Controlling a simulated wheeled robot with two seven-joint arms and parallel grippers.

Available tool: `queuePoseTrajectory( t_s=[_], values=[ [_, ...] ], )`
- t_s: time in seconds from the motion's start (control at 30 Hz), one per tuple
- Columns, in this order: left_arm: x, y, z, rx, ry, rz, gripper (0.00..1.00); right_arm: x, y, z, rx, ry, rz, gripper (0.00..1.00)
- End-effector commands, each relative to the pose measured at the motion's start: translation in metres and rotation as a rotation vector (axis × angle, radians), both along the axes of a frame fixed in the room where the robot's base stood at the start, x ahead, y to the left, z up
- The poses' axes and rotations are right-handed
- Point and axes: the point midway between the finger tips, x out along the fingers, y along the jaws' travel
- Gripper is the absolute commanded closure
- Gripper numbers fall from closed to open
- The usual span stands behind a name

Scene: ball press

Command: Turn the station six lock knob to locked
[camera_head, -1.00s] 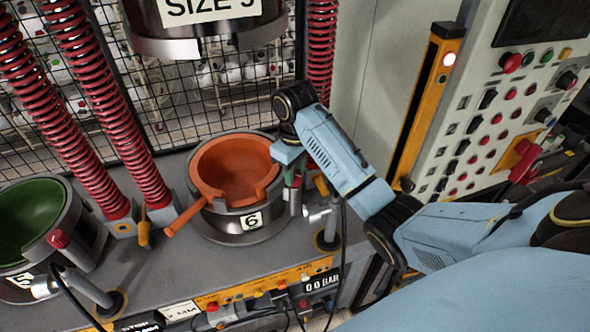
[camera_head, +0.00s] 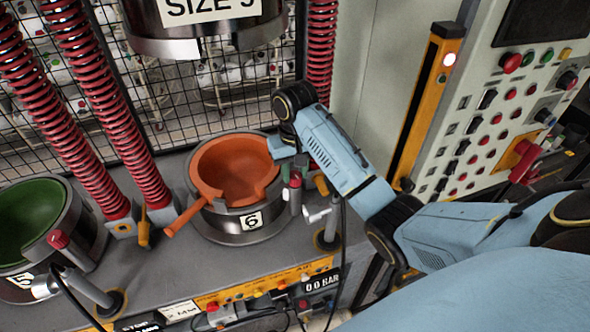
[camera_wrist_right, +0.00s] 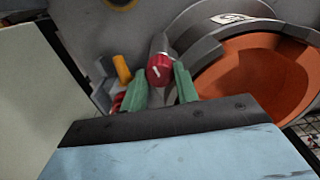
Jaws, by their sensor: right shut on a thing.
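The station six lock knob (camera_wrist_right: 160,68) is red with a short white mark and sits on a grey post. In the right wrist view it lies between the two green fingers of my right gripper (camera_wrist_right: 160,84), which is shut on it. In the head view the red knob (camera_head: 295,181) shows just below my right gripper (camera_head: 291,172), at the right side of the station six pot (camera_head: 251,221). That pot is grey metal with an orange bowl (camera_head: 238,168) and a "6" label. The knob's locked and unlocked markings cannot be read. My left gripper is out of view.
The station five pot (camera_head: 73,217) with a green bowl and a red knob (camera_head: 58,239) stands at the left. A control panel (camera_head: 493,125) stands at the right.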

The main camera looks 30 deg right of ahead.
Motion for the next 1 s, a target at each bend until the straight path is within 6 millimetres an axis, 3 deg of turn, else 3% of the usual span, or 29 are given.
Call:
queuePoseTrajectory(
  t_s=[0.33, 0.37, 0.53, 1.0],
  values=[
    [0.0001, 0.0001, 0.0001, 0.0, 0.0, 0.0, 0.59, 0.0, -0.0002, 0.0005, 0.0, 0.0, -0.002, 0.93],
    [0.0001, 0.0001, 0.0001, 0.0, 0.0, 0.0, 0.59, 0.0, -0.0002, 0.0005, 0.0, 0.001, -0.002, 0.69],
    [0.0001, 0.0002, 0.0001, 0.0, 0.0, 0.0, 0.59, 0.0, 0.0, 0.0004, 0.0, 0.0, -0.002, 0.48],
    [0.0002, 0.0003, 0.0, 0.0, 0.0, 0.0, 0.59, 0.0003, 0.0026, 0.0, 0.005, -0.002, 0.004, 0.48]
  ],
)
